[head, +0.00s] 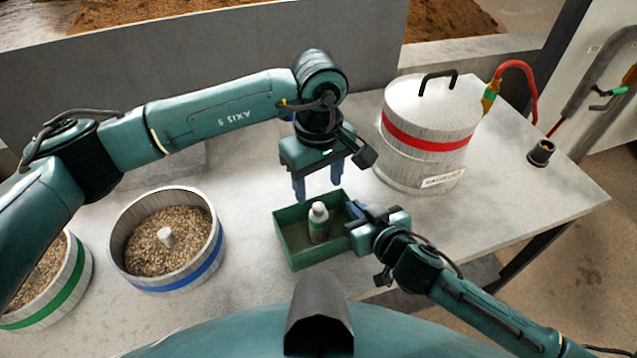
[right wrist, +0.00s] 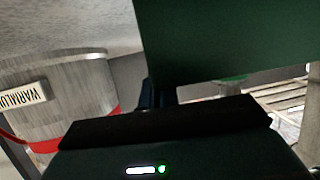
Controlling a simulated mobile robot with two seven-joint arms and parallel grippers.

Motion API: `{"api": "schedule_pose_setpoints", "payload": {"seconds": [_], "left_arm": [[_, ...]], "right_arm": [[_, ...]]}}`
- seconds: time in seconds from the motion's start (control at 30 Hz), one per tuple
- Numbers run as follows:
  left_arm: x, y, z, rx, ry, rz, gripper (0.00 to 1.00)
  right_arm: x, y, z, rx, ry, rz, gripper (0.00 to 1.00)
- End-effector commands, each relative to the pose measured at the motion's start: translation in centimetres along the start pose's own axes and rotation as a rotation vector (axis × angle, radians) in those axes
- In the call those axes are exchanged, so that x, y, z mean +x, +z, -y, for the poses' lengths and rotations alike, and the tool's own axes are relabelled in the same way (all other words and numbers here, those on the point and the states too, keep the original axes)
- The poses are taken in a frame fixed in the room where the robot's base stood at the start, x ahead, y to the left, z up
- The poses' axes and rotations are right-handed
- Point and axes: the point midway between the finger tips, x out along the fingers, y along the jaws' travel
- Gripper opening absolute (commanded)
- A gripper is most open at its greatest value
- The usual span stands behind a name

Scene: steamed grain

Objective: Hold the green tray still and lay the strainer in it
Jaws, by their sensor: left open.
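The green tray (head: 292,258) sits on the pale table near its front edge. A small whitish bottle-shaped piece (head: 318,222) with a green band stands upright in it; I cannot tell whether it is the strainer, and no other strainer shows. My left gripper (head: 318,182) is open, pointing down above the tray's back part, with nothing between its fingers. My right gripper (head: 352,226) is at the tray's right wall and appears shut on it. In the right wrist view the green tray (right wrist: 230,40) fills the upper middle and hides most of the fingers.
A metal pot of grain with a blue band (head: 183,283) stands left of the tray, another with a green band (head: 72,290) farther left. A lidded steel vessel with a red band (head: 430,142) stands back right. A dark cup-like fitting (head: 541,152) is at far right.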

Motion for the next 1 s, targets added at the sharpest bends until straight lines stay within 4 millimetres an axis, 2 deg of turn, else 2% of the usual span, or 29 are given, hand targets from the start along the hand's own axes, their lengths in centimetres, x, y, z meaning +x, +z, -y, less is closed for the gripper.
{"api": "schedule_pose_setpoints", "payload": {"seconds": [0.47, 0.5, 0.8, 1.0], "left_arm": [[0.05, 0.00, 0.00, 0.000, 0.000, 0.000, 0.55], [0.05, 0.00, 0.00, 0.000, 0.000, 0.000, 0.55], [0.05, 0.01, 0.00, 0.000, 0.000, 0.000, 0.55], [0.05, 0.01, -0.01, 0.000, 0.000, 0.000, 0.55]], "right_arm": [[0.00, 0.01, 0.00, 0.000, 0.000, 0.000, 0.00], [0.00, 0.01, 0.00, 0.000, 0.000, 0.000, 0.05], [0.00, 0.01, 0.01, 0.000, 0.000, 0.000, 0.28], [-0.04, 0.01, 0.00, 0.000, 0.000, 0.000, 0.28]]}}
